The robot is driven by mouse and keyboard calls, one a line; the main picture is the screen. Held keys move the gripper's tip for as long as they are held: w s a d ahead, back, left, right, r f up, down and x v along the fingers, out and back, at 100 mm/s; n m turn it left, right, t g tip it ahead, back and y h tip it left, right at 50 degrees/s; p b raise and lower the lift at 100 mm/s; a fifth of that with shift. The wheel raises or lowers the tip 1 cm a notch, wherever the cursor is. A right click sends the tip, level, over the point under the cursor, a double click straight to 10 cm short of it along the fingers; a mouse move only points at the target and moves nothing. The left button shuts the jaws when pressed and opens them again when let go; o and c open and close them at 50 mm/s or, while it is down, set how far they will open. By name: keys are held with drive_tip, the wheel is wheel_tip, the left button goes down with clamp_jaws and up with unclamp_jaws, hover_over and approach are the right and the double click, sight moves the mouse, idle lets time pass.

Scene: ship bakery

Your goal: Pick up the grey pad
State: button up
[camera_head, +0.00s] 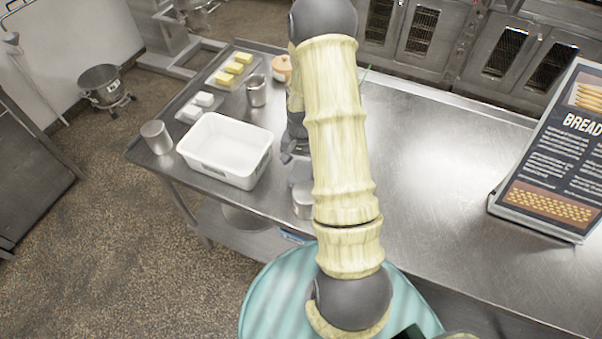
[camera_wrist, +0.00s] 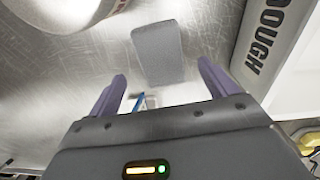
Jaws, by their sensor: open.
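The grey pad (camera_wrist: 158,52) lies flat on the steel worktop in the wrist view, a small slab with rounded corners. My gripper (camera_wrist: 164,88) is open, its two purple fingers apart and nothing between them. The pad is beyond the fingertips, roughly centred between them and apart from both. In the head view my arm covers the middle of the table. I cannot make out the pad there, and my gripper is mostly hidden behind the arm.
A white bin (camera_head: 226,150) stands left of my arm; its DOUGH-labelled side (camera_wrist: 263,45) is close right of the pad. Metal cups (camera_head: 256,91) (camera_head: 157,137), butter blocks (camera_head: 234,68) and a bread sign (camera_head: 556,150) stand on the worktop (camera_head: 440,170). Its right-centre is clear.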

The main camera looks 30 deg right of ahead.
sight(301, 172)
drive_tip(key=shift+w+a+f+p, duration=0.1)
drive_tip(key=shift+f+p, duration=0.85)
drive_tip(key=shift+f, duration=1.15)
drive_tip(key=shift+c, duration=0.3)
drive_tip(key=c, duration=1)
